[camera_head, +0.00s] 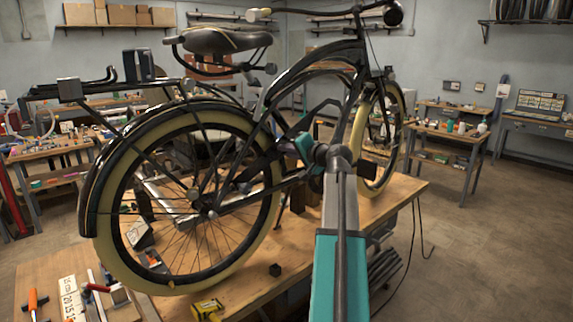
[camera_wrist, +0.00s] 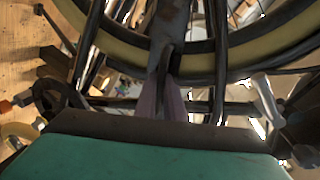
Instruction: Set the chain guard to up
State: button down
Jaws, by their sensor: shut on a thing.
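A dark chain guard (camera_head: 262,167) seems to lie low beside the frame, between the rear wheel and the cranks. My gripper (camera_head: 283,153) reaches in from the right, and its fingers are shut on the guard's near end. In the wrist view, the fingers (camera_wrist: 165,78) close on a grey-brown piece, apparently the chain guard (camera_wrist: 172,22), which runs away toward the wheel. My arm hides part of the crank area, and I cannot tell the guard's exact tilt.
The wooden workbench (camera_head: 395,195) carries a yellow tool (camera_head: 207,309) and a small dark block (camera_head: 275,270). The tyre (camera_wrist: 270,40), tubes and a crank-like grey arm (camera_wrist: 266,100) crowd close around my gripper. Open floor (camera_head: 480,240) lies to the right.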

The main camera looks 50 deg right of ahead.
jog(key=shift+a+r+n+h+b, duration=0.15)
jog(key=shift+a+r+n+b, duration=0.1)
jog(key=shift+r, duration=0.35)
jog(key=shift+a+r+n+h+b, duration=0.15)
jog(key=shift+r+n, duration=0.1)
jog(key=shift+r, duration=0.3)
jog(key=shift+w, duration=0.1)
jog(key=c, duration=1.9)
grip_release()
jog(key=shift+c, duration=0.2)
jog(key=shift+o, duration=0.5)
jog(key=shift+f, duration=0.15)
